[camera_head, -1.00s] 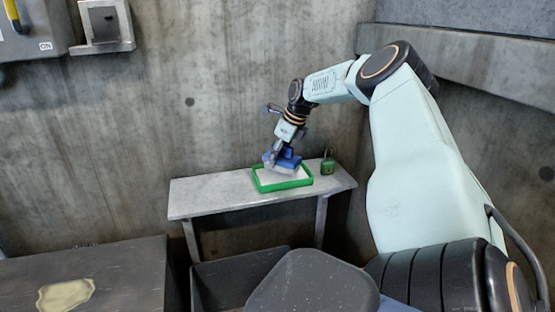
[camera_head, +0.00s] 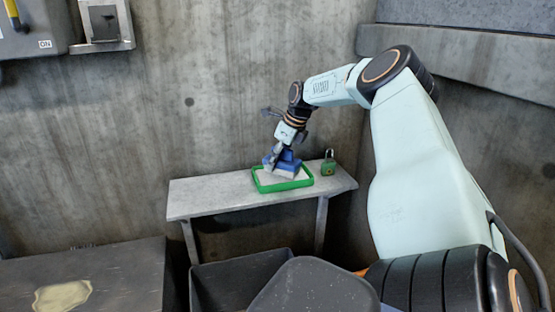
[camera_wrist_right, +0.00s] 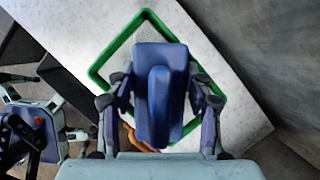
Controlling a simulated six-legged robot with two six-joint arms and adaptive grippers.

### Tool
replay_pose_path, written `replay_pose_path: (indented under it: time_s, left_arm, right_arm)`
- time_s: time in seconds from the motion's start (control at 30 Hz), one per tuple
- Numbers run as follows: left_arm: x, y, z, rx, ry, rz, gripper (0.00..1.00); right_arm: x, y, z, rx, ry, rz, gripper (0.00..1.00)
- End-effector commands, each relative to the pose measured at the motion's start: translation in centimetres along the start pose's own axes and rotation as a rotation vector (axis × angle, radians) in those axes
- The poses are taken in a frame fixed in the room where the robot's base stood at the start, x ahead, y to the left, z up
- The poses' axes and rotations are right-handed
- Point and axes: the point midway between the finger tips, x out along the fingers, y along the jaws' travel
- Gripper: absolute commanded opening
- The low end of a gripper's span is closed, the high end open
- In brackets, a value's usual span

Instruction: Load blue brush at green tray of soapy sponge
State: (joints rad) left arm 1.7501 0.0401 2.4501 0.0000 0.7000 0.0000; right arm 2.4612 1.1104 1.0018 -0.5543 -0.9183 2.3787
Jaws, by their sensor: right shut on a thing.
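The blue brush (camera_head: 287,164) is in my right gripper (camera_head: 277,154), over the green tray (camera_head: 284,187) on the grey table. In the right wrist view the brush (camera_wrist_right: 160,90) has a blue body with a raised handle, and my right gripper's fingers (camera_wrist_right: 160,100) are shut on either side of it. The green rim of the tray (camera_wrist_right: 104,62) surrounds the brush in that view. I cannot tell whether the bristles touch the pale sponge surface inside the tray. My left gripper is not clearly in view.
A green padlock (camera_head: 328,165) stands on the table right of the tray. The grey table (camera_head: 215,198) is clear on its left. A dark bench (camera_head: 110,275) with a pale stain stands at the lower left, and a dark bin (camera_head: 225,285) stands below the table. Concrete walls close the corner.

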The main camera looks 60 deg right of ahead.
Motion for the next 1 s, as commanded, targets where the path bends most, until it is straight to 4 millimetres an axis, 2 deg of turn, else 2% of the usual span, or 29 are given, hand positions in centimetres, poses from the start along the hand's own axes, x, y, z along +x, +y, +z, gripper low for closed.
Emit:
replay_pose_path:
  time_s: [1.0]
  left_arm:
    - [0.08, 0.00, 0.00, 0.000, 0.000, 0.000, 0.40]
  right_arm:
    - [0.92, -0.01, -0.34, 0.000, 0.000, -0.001, 0.26]
